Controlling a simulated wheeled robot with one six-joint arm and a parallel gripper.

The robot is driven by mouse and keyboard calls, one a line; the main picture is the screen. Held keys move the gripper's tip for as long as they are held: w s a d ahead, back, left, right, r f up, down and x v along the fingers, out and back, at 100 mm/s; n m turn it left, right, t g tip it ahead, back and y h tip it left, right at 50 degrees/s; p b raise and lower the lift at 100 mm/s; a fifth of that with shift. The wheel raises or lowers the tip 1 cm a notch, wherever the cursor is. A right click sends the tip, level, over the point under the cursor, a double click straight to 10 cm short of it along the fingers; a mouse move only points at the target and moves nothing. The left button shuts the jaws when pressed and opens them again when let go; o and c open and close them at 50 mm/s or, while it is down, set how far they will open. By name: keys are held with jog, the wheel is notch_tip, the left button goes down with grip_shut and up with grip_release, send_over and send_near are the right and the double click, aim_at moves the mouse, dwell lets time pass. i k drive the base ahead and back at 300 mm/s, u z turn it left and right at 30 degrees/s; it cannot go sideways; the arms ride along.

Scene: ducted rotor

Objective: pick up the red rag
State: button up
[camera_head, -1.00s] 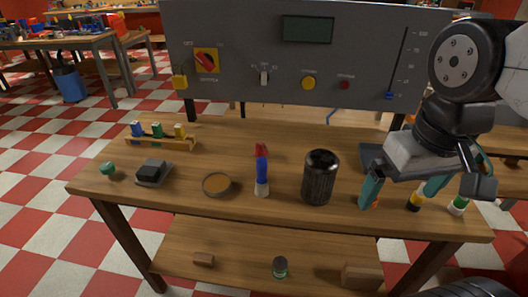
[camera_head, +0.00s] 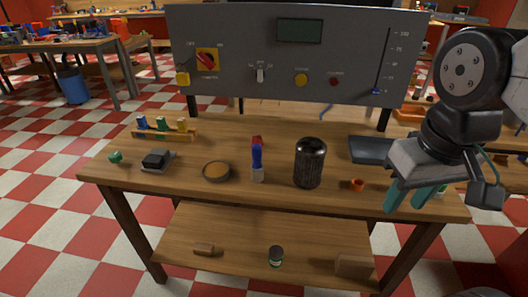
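No red cloth can be made out for certain. The nearest match is a small red patch (camera_head: 257,140) at the top of an upright blue and white object (camera_head: 257,162) in the middle of the bench; I cannot tell whether it is a rag or that object's cap. My gripper (camera_head: 404,209) has two teal fingers with a gap between them, and nothing shows held. It hangs over the bench's right end, well to the right of the red patch. The bench surface behind the fingers is partly hidden.
A grey control panel (camera_head: 240,75) stands behind. A lower shelf (camera_head: 230,232) holds small items.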

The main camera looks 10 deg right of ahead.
aim_at(256, 139)
jog(key=k, duration=1)
jog(key=u, duration=0.6)
jog(key=i, duration=0.6)
jog(key=u, duration=0.5)
jog(key=i, duration=0.8)
jog(key=z, duration=0.9)
jog(key=i, duration=0.65)
jog(key=z, duration=0.75)
